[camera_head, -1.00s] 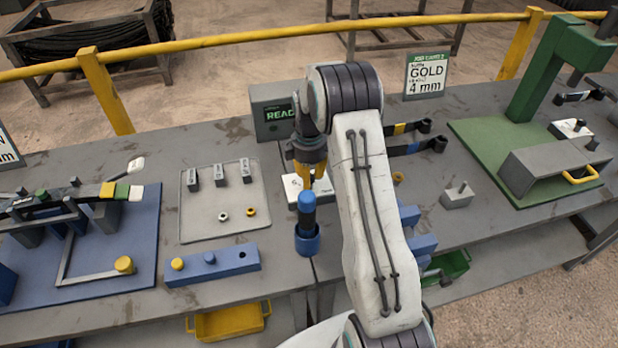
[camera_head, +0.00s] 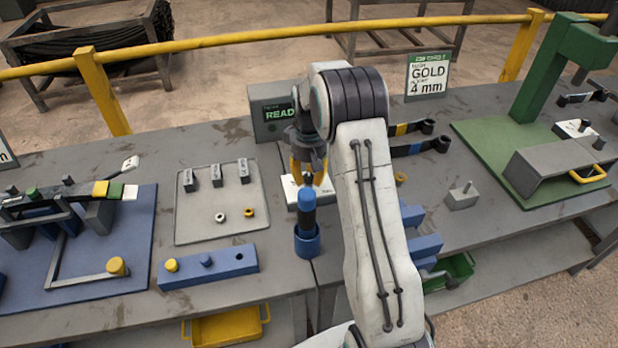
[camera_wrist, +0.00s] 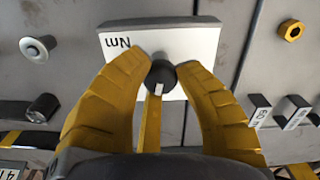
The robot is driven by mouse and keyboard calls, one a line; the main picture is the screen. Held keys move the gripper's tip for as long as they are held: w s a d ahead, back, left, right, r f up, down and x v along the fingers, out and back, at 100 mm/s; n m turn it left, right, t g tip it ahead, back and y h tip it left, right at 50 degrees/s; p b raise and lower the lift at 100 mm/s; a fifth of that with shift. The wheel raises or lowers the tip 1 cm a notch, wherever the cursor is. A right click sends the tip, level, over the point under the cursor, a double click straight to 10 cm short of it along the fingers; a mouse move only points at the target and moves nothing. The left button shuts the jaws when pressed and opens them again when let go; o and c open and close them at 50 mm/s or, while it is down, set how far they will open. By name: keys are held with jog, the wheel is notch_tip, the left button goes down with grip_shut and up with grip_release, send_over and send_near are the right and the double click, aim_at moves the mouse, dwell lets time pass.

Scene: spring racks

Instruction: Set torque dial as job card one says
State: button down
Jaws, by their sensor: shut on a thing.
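The knob has a white pointer mark facing down in that view. Its white plate (camera_wrist: 185,50) reads "Nm"; the scale marks cannot be made out. In the head view my gripper (camera_head: 309,178) stands over the white plate (camera_head: 289,188), partly hiding it, and the knob is hard to see. A job card (camera_head: 4,152) is cut off at the left edge. Another card (camera_head: 429,75) reads "GOLD 4 mm".
A blue-capped tool (camera_head: 307,205) stands in a blue holder (camera_head: 307,243) just in front of my gripper. A grey box reading "READ" (camera_head: 268,120) is behind. A grey tray (camera_head: 212,229) with small parts and a blue block (camera_head: 225,266) lie left.

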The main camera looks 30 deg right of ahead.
aim_at(309, 176)
jog(key=m, duration=0.3)
jog(key=shift+s+f+m, duration=0.1)
jog(key=shift+f+m, duration=0.05)
jog(key=shift+m, duration=0.15)
jog(key=shift+m+b, duration=0.5)
jog(key=shift+m, duration=1.3)
jog(key=c, duration=0.9)
grip_release()
jog(key=shift+o, duration=0.2)
notch_tip(309, 176, up, 12)
